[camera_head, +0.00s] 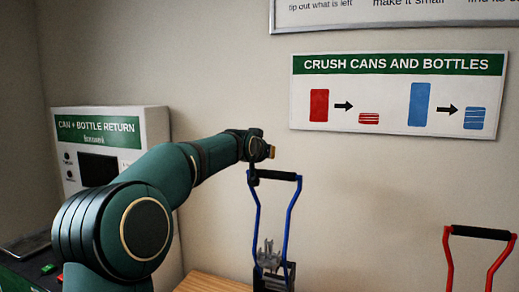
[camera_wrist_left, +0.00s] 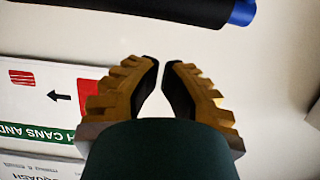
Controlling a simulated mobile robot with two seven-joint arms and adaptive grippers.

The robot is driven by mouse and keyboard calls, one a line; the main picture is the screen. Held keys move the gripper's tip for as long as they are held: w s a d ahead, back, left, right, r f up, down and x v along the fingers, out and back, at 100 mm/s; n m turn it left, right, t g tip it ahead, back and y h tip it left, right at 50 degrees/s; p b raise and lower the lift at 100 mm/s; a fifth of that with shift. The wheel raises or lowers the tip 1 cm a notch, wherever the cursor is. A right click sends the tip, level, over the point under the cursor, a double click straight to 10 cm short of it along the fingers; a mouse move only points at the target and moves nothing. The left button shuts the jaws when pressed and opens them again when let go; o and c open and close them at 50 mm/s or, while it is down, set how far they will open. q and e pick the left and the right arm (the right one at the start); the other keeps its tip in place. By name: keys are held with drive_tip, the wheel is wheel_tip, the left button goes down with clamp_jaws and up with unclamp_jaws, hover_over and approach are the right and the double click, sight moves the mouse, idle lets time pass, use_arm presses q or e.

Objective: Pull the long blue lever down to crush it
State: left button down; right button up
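The blue lever (camera_head: 257,222) stands upright, with two long blue arms joined at the top by a black grip (camera_head: 280,176). My left gripper (camera_head: 272,152) is just above the left part of this grip in the head view. In the left wrist view, the yellow-brown fingers (camera_wrist_left: 161,64) nearly meet at their tips, with only a thin gap and nothing between them. The black grip (camera_wrist_left: 150,8) and its blue end (camera_wrist_left: 242,12) lie beyond the fingertips, apart from them. My right gripper is out of view.
A grey crusher body (camera_head: 271,262) stands at the lever's foot by a wooden top (camera_head: 212,283). A red lever (camera_head: 448,262) with a black grip is at the right. A white can-return machine (camera_head: 155,125) stands at the left. A crushing sign (camera_head: 400,92) hangs on the wall.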

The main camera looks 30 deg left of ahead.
use_arm(q)
drive_tip(key=shift+s+f, duration=0.15)
drive_tip(key=shift+f, duration=1.45)
drive_tip(key=shift+f, duration=0.1)
